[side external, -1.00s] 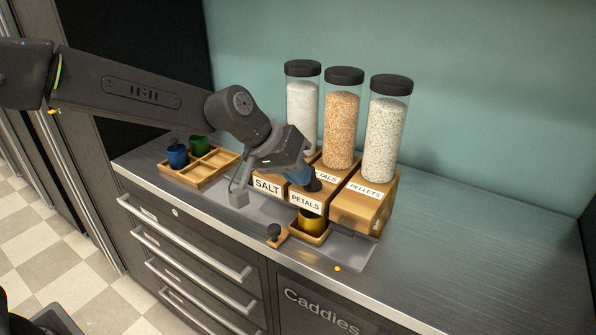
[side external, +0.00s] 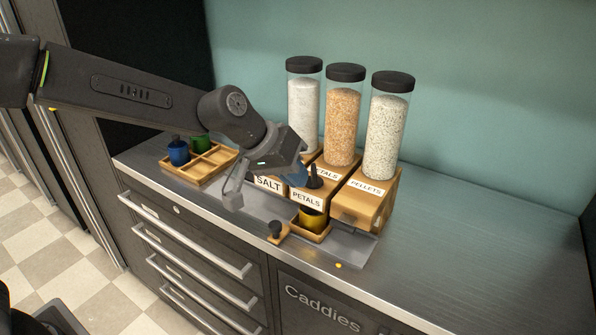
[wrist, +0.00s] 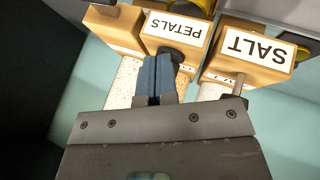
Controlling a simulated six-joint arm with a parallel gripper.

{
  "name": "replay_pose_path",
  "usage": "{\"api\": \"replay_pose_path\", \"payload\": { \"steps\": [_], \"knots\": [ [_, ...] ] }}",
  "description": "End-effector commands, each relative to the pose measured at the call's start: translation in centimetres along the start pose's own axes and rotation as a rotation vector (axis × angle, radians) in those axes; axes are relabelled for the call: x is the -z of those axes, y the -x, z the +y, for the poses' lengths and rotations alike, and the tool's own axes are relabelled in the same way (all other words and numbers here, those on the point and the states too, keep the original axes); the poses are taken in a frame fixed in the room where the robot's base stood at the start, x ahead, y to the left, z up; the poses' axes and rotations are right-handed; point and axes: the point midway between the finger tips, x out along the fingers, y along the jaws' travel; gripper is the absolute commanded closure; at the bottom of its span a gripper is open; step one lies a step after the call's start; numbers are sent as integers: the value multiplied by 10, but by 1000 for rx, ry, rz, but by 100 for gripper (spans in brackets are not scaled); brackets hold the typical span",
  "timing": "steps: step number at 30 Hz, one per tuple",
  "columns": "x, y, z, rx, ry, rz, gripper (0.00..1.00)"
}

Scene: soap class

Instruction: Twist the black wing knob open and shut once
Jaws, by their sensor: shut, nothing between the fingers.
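The black wing knob (side external: 314,178) stands upright on top of the wooden block labelled PETALS (side external: 308,198), in front of the jar of orange grains. In the wrist view the knob (wrist: 171,54) shows just beyond my blue fingertips, partly covered by them. My gripper (side external: 298,178) is shut and empty, just left of the knob. Its closed fingers also show in the wrist view (wrist: 156,66). A small gap seems to part the fingers and the knob in the side view. A yellow cup (side external: 312,219) sits under the block's spout.
Blocks labelled SALT (side external: 269,184) and PELLETS (side external: 366,187) flank the PETALS block, with tall jars behind. A wooden tray (side external: 212,160) with blue and green cups lies at the left. A small dark knobbed piece (side external: 276,230) stands in front. The right counter is clear.

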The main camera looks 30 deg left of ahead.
Motion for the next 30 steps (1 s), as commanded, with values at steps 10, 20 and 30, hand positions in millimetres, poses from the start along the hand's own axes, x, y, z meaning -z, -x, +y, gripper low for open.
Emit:
{"api": "replay_pose_path", "payload": {
  "steps": [10,20,30],
  "knots": [
    [-5,46,9,-2,-2,5,100],
    [-12,92,18,0,-1,0,100],
    [-13,97,19,0,0,0,100]
  ]
}}
